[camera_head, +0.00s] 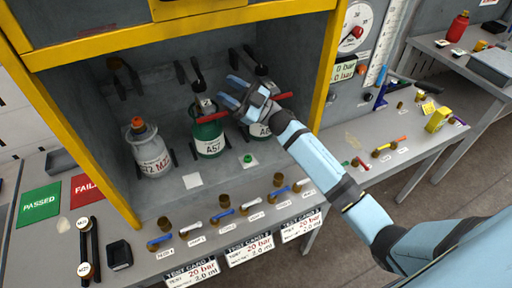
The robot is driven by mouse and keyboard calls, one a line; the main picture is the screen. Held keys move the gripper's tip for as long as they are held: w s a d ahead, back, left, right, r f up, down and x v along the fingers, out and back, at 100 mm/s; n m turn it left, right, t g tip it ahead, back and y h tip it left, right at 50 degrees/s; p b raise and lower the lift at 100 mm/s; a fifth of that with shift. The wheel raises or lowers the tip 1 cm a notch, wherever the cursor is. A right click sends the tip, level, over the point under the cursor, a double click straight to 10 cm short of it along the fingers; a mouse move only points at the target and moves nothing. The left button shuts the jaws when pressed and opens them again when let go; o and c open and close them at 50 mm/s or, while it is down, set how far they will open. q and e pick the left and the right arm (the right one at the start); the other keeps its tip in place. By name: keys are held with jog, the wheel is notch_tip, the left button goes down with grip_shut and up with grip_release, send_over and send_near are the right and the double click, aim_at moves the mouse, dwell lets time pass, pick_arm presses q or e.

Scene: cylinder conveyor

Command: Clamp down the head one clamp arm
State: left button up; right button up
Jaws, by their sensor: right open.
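Three cylinders stand in the yellow-framed test bay: a grey one with an orange cap (150,152) at left, a green one marked A57 (208,141) in the middle, and a second green one (261,130) at right, partly hidden by my arm. Black clamp arms stand behind them: left (123,75), middle (197,75) and right (251,60). Red handles show near the middle cylinder's top (213,117) and the right one (279,97). My right gripper (230,90) is open between the middle and right clamp arms; whether it touches either is unclear. My left gripper is out of view.
The yellow frame post (327,70) stands close to my right forearm. Small coloured valves and test cards (249,249) line the bench front. A green PASSED mat (40,205) and a red FAILED mat lie at left. A pressure gauge (356,30) is at right.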

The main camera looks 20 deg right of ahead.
jog(key=s+d+f+m+t+h+p, duration=0.1)
jog(key=s+f+m+t+h, duration=0.3)
jog(key=s+f+m+h, duration=0.6)
notch_tip(320, 180, down, 4)
jog(key=m+h+p, duration=0.1)
jog(key=h, duration=0.1)
jog(key=shift+d+r+t+h+p, duration=0.2)
jog(key=shift+d+t+h+p, duration=0.1)
jog(key=shift+d+t+p, duration=0.1)
